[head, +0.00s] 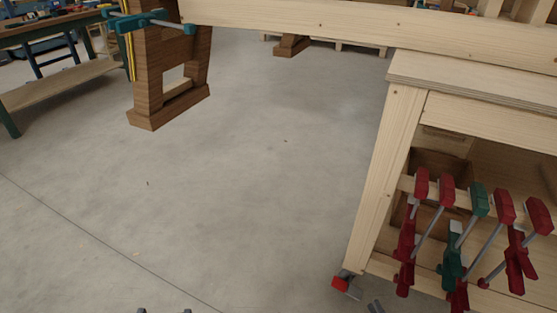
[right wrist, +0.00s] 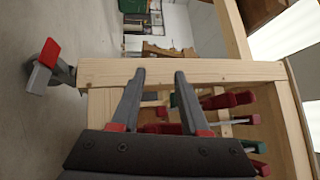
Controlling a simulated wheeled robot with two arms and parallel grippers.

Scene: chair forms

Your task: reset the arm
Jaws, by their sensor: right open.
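My right gripper (right wrist: 160,72) is open and empty in the right wrist view. Its two dark fingers with red pads at their bases are apart, and their tips overlap a pale wooden leg (right wrist: 220,72) of the workbench in the picture. I cannot tell whether they touch it. In the head view only a bit of the right gripper (head: 376,306) shows at the bottom edge, near the foot of that bench. My left gripper (head: 165,311) shows only as two grey tips, apart, at the bottom edge left of centre. Nothing shows between them.
The wooden workbench (head: 470,85) stands at the right, with several red and green clamps (head: 447,190) on its side. A red caster (head: 340,283) is at its foot. A wooden beam (head: 330,22) crosses the top. A brown trestle (head: 155,70) stands upper left. The middle floor is clear.

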